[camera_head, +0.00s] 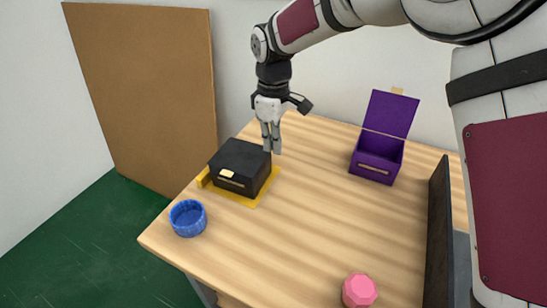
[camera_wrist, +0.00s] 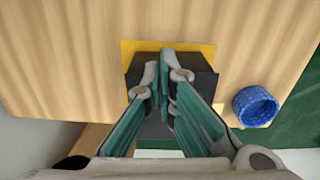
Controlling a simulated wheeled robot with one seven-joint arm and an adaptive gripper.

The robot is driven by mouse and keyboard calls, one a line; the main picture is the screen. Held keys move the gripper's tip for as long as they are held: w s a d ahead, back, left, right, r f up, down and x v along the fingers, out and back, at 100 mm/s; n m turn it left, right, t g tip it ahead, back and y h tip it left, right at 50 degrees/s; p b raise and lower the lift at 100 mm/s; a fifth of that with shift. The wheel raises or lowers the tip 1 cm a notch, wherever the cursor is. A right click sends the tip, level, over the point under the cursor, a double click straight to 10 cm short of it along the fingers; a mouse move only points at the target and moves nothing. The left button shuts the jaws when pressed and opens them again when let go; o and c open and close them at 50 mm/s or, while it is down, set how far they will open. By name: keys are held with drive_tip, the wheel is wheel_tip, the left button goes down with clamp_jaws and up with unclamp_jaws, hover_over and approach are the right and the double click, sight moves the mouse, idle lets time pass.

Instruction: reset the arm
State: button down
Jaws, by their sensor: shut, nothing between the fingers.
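My gripper (camera_head: 272,150) points down above the table, just behind the closed black box (camera_head: 240,167) in the head view. In the wrist view my gripper (camera_wrist: 166,52) shows its two fingers brought together with nothing between them, over the black box (camera_wrist: 204,80). The black box has a small pale tag on its front and sits on a yellow mat (camera_head: 247,201). I cannot tell for sure whether the fingertips touch the box.
An open purple box (camera_head: 374,172) stands at the back right. A blue round container (camera_head: 187,218) sits at the left edge; a pink faceted object (camera_head: 359,290) is at the front. A dark upright panel (camera_head: 437,235) borders the right. The table (camera_head: 310,220) middle is clear. A brown board (camera_head: 150,90) leans behind.

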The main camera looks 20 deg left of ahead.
drive_tip(key=s+d+r+m+t+p, duration=0.1)
drive_tip(key=s+d+r+m+p, duration=0.15)
drive_tip(key=s+d+r, duration=0.45)
drive_tip(key=s+d+r+m+t+p, duration=0.15)
drive_tip(key=d+r+m, duration=0.25)
drive_tip(key=d+r, duration=0.75)
drive_tip(key=s+d+r+m+t+p, duration=0.1)
drive_tip(key=s+d+m, duration=0.4)
drive_tip(key=s, duration=0.6)
drive_tip(key=s+d+m+p, duration=0.1)
drive_tip(key=s+d+m, duration=0.4)
drive_tip(key=s+d, duration=0.5)
drive_tip(key=shift+s+r+t+p, duration=0.3)
drive_tip(key=shift+s+r+t, duration=0.05)
drive_tip(key=shift+s, duration=0.5)
drive_tip(key=shift+d, duration=0.1)
